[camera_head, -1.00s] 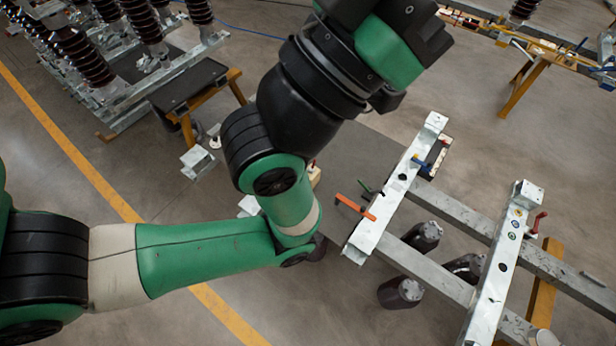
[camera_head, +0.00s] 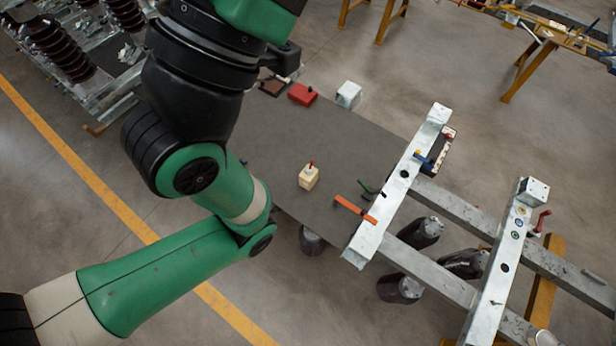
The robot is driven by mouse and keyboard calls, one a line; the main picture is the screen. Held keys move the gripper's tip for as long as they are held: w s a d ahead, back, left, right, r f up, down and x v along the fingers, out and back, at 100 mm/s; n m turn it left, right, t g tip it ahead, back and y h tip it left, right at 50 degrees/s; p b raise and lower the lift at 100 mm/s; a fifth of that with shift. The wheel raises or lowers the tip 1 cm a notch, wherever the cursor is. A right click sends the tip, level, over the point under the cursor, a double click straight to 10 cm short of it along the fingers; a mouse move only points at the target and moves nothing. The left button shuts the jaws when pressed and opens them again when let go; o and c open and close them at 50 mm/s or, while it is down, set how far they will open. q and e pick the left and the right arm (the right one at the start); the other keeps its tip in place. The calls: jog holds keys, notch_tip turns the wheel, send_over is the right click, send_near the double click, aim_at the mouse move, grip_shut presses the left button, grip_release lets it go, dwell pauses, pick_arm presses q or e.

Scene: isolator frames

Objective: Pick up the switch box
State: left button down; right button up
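A small cream box with a red knob on top (camera_head: 309,180), which looks like the switch box, sits upright on the dark grey table (camera_head: 345,150). Nothing touches it. My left arm comes in from the left, bends at the elbow and rises to the top edge. A dark block at its end (camera_head: 283,60), perhaps part of my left gripper, shows above the far left of the table, well away from the cream box. Its fingers cannot be made out. My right gripper is not in view.
A red box (camera_head: 302,94) and a white box (camera_head: 348,95) stand at the table's far edge. An orange-handled tool (camera_head: 354,208) and a green one lie beside a pale metal beam (camera_head: 398,185) at the right. The table around the cream box is clear.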

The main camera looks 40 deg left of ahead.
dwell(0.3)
pick_arm(q)
grip_release()
dwell(0.4)
